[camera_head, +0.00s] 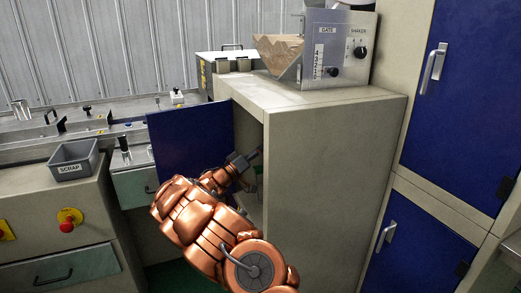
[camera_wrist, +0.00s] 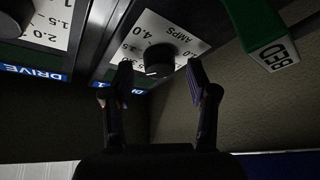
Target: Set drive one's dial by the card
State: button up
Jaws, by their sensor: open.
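Drive one's dial is a black round knob (camera_wrist: 160,59) on a white scale plate (camera_wrist: 188,30) marked AMPS, with 4.0 and 3.5 legible; it appears rotated in the wrist view. A small pale mark shows on the knob's near edge. A blue strip with a partly hidden 1 (camera_wrist: 103,85) is beside it. My gripper (camera_wrist: 161,82) is open, its fingers either side of the knob and apart from it. In the head view my gripper (camera_head: 243,163) reaches into the open cabinet (camera_head: 330,180). I cannot make out the card in either view.
A second knob (camera_wrist: 12,22) on a panel labelled DRIVE (camera_wrist: 40,68) is at the left. A green piece marked BED (camera_wrist: 270,48) hangs at the right. The open blue door (camera_head: 185,140) stands left of my arm. A gate and shaker unit (camera_head: 335,45) sits on top.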

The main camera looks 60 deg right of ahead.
jog(key=shift+d, duration=0.1)
grip_shut()
dwell(0.5)
jog(key=shift+r+n, duration=0.1)
jog(key=shift+n, duration=0.2)
